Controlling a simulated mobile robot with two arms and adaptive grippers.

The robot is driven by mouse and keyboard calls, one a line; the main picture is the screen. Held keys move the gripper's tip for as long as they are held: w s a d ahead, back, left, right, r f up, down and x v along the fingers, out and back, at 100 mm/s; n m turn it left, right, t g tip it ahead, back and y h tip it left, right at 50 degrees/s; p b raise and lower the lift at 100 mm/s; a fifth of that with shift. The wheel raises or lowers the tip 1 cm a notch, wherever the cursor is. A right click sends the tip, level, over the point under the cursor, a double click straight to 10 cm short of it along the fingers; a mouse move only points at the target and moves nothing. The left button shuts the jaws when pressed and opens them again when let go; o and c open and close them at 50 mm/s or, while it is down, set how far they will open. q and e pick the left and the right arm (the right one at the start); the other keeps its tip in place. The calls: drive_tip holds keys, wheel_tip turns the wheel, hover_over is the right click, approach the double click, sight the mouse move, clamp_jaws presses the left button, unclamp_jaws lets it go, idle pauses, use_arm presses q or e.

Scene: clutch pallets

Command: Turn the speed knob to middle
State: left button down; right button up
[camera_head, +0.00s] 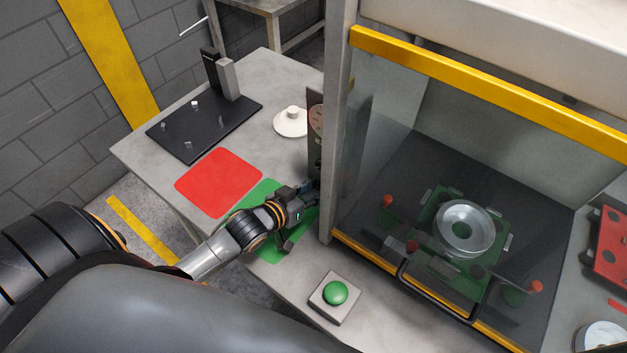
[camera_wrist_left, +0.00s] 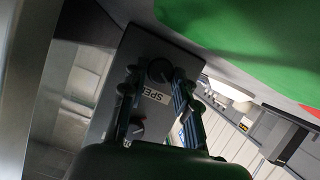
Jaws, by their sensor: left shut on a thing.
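The control panel (camera_head: 314,150) stands upright beside the machine's frame post and shows almost edge-on in the head view. In the left wrist view the panel (camera_wrist_left: 113,88) fills the middle, with a partly hidden label starting "SPE" upside down. A dark round knob (camera_wrist_left: 160,70) sits by this label, between the fingertips. A second dark knob (camera_wrist_left: 137,127) lies lower in that view. My left gripper (camera_head: 310,187) is at the panel's lower part; in the wrist view its fingers (camera_wrist_left: 156,78) are shut on the knob by the label. The knob's pointer direction cannot be made out.
A green push button (camera_head: 335,292) stands in front of the machine. Red (camera_head: 218,182) and green mats lie on the table, with a black fixture plate (camera_head: 190,130) and a white disc part (camera_head: 291,122) behind. The glazed machine door with its black handle (camera_head: 437,292) is at right.

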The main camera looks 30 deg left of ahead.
use_arm(q)
drive_tip(key=shift+r+m+y+p, duration=0.1)
drive_tip(key=shift+m+y+p, duration=0.2)
drive_tip(key=shift+m+p, duration=0.25)
drive_tip(key=c, duration=1)
unclamp_jaws()
drive_tip(key=v, duration=1.2)
drive_tip(key=shift+d, duration=0.2)
